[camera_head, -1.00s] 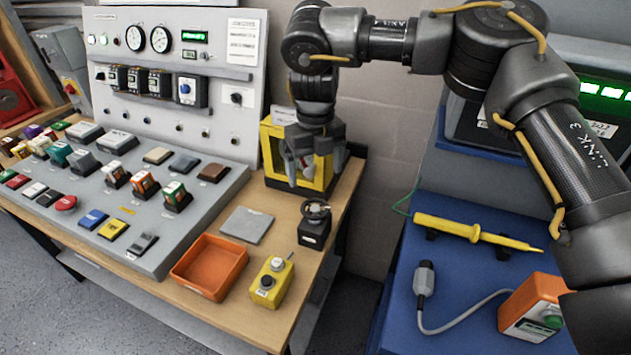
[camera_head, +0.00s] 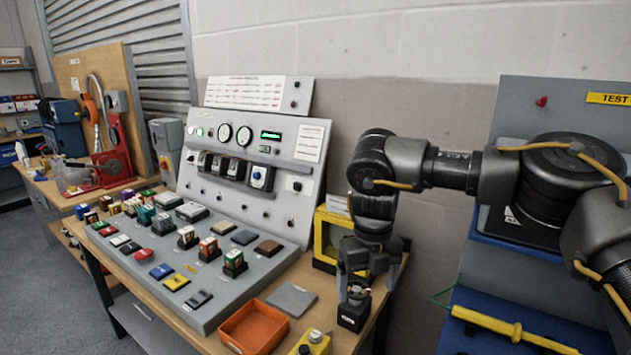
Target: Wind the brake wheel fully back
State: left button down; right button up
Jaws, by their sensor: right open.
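The brake wheel (camera_head: 356,291) is a small dark wheel on top of a black block with a pale label on its front, near the right end of the wooden bench. My right gripper (camera_head: 354,286) points down directly over the wheel, its open fingers at the wheel's height. The fingers hide part of the wheel, and I cannot tell whether they touch its rim. My left gripper is not in view.
A yellow-framed box (camera_head: 326,240) stands just behind my right gripper. A grey plate (camera_head: 291,299), an orange tray (camera_head: 254,328) and a yellow control box (camera_head: 312,344) lie to the left and front. The sloped control panel (camera_head: 270,206) stands farther left.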

aim_at(356, 290)
jog(key=k, duration=1.05)
jog(key=u, duration=0.05)
